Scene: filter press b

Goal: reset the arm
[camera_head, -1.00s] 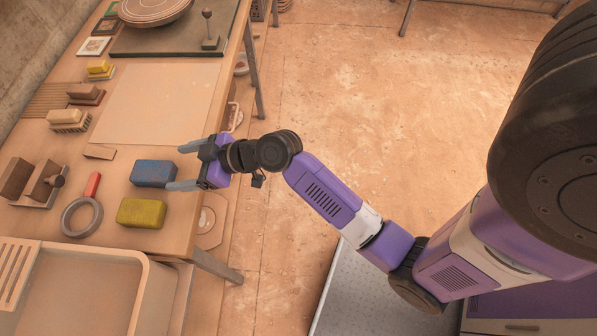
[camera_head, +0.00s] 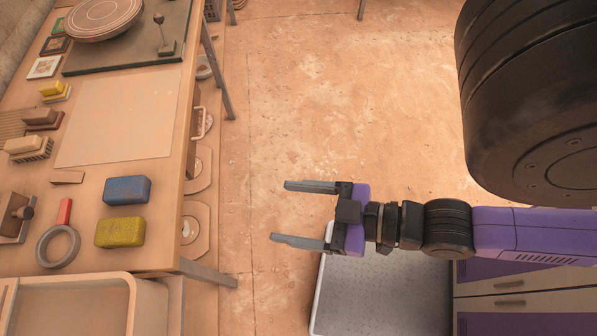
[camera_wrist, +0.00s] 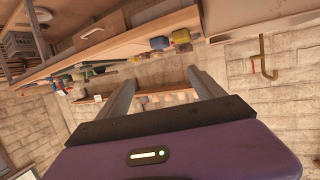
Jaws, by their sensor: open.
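My gripper (camera_head: 305,213) is open and empty in the head view. It hangs over the floor to the right of the wooden table (camera_head: 165,225), with its fingers pointing left towards the table. A clear gap lies between the fingertips and the table edge. My purple arm runs from it to the right side of the picture. In the wrist view my gripper's two fingers (camera_wrist: 163,90) stand wide apart with nothing between them.
On the table are a blue sponge (camera_head: 127,190), a yellow sponge (camera_head: 120,232), a magnifier-like ring with red handle (camera_head: 58,246), several brushes and a pale board (camera_head: 120,118). A basin (camera_head: 75,281) is at the front. A grey-topped platform (camera_head: 385,295) stands below my gripper. Floor is clear beyond.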

